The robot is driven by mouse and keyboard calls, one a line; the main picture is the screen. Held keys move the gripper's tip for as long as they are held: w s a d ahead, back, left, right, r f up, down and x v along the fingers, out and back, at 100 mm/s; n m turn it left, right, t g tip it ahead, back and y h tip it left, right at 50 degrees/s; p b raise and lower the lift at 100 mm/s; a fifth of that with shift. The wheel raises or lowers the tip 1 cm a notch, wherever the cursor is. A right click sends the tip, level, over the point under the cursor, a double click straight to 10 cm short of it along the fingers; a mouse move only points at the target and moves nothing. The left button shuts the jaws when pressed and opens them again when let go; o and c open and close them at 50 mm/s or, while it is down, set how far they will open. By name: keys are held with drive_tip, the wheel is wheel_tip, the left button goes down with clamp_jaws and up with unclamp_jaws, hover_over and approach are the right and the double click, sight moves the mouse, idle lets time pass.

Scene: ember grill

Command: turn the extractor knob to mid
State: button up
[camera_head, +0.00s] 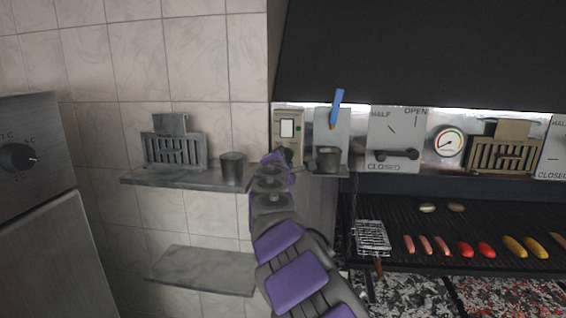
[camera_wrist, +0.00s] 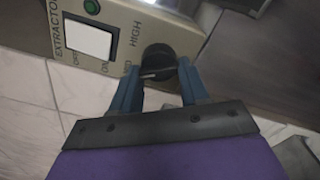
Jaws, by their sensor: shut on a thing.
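The extractor panel (camera_wrist: 120,25) is a beige box with a white switch (camera_wrist: 88,40), a green light (camera_wrist: 92,7) and labels including EXTRACTOR, HIGH and MED. Its black round knob (camera_wrist: 159,57) is at the panel's lower end in the wrist view. My gripper (camera_wrist: 160,75) has its two blue fingers on either side of the knob and is shut on it. In the head view the extractor panel (camera_head: 288,124) is on the wall beside the hood, with my gripper (camera_head: 284,155) at its lower part. The knob is hidden there by my gripper.
A damper plate (camera_head: 395,135) with a black handle and a gauge (camera_head: 449,141) are to the right. The grill (camera_head: 460,230) holds food at lower right.

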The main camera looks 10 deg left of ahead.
drive_tip(key=shift+f, duration=0.2)
drive_tip(key=o, duration=1.1)
drive_tip(key=shift+r, duration=0.1)
drive_tip(key=shift+c, duration=0.2)
drive_tip(key=s+b, duration=0.2)
drive_tip(key=s, duration=1.5)
drive_tip(key=shift+s+a, duration=0.2)
drive_tip(key=shift+a, duration=0.2)
drive_tip(key=shift+d, duration=0.1)
